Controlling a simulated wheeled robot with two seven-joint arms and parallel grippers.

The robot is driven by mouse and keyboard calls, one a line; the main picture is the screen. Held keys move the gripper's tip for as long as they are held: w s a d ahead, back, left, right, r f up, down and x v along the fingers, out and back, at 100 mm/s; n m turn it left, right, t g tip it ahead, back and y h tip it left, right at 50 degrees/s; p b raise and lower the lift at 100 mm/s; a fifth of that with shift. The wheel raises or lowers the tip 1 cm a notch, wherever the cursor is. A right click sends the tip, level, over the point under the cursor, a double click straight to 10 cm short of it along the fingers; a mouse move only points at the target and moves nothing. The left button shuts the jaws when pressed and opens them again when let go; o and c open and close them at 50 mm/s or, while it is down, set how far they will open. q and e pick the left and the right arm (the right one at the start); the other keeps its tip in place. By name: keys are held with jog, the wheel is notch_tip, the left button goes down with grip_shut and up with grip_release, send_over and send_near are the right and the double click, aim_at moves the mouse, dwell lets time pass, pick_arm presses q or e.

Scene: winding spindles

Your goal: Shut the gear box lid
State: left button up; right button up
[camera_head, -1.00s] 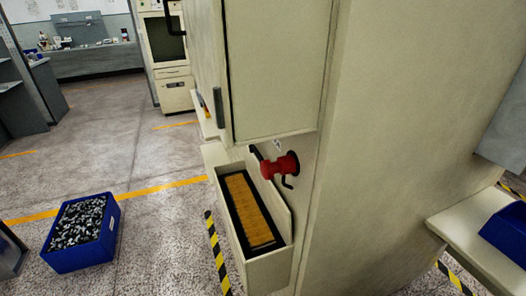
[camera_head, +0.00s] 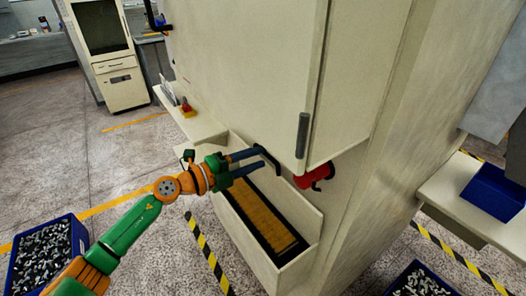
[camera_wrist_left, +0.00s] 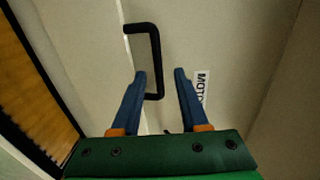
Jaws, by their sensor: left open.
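The gear box lid is not clear to me; a black U-shaped handle (camera_head: 268,159) sits on a cream panel below the machine's big door. The handle also shows in the left wrist view (camera_wrist_left: 155,60), on a pale panel beside a label reading "MOTO". My left gripper (camera_head: 255,163) is open, with its blue fingers at the handle. In the left wrist view the gripper (camera_wrist_left: 163,75) has the handle's near end between its fingers; I cannot tell whether they touch it. My right gripper is not in view.
A cream trough (camera_head: 310,230) with an orange-yellow slatted floor lies below my left gripper. A red knob (camera_head: 314,177) sticks out to the right of the handle. The big cream door (camera_head: 240,80) is just above. A blue crate (camera_head: 70,265) of metal parts stands on the floor at left.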

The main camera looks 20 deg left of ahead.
pick_arm(q)
jog(key=shift+x, duration=0.85)
jog(key=shift+a, duration=0.25)
jog(key=shift+d, duration=0.1)
grip_shut()
dwell(0.4)
